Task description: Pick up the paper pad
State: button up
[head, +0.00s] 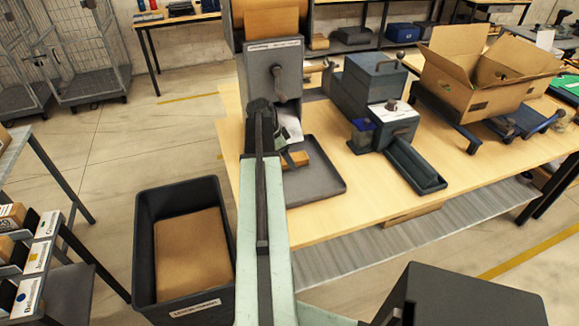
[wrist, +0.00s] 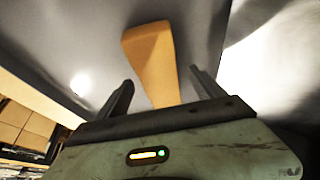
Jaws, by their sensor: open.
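A small tan paper pad (head: 298,160) shows at the tray of the grey crank-handled dispenser (head: 273,75), partly hidden behind my arm in the head view. In the wrist view the pad (wrist: 150,55) is a tan strip, wider at its far end, against a grey surface. My gripper (wrist: 161,76) is open, with one dark finger on each side of the pad's near part. I see no finger closed on it, and I cannot tell how far the pad reaches between the fingers. In the head view my arm hides most of the gripper.
A dark bin (head: 146,225) holding a brown piece stands on the floor at left. On the wooden table (head: 335,220), a blue-grey machine (head: 370,90) with a tray and an open carton (head: 480,95) stand to the right. A shelf of boxes (head: 25,250) is at far left.

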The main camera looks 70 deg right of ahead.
jog(key=shift+b+x, duration=0.35)
jog(key=shift+x, duration=0.7)
jog(key=shift+r, duration=0.15)
jog(key=c, duration=1.4)
jog(key=shift+r+p, duration=0.1)
jog(key=shift+p, duration=0.2)
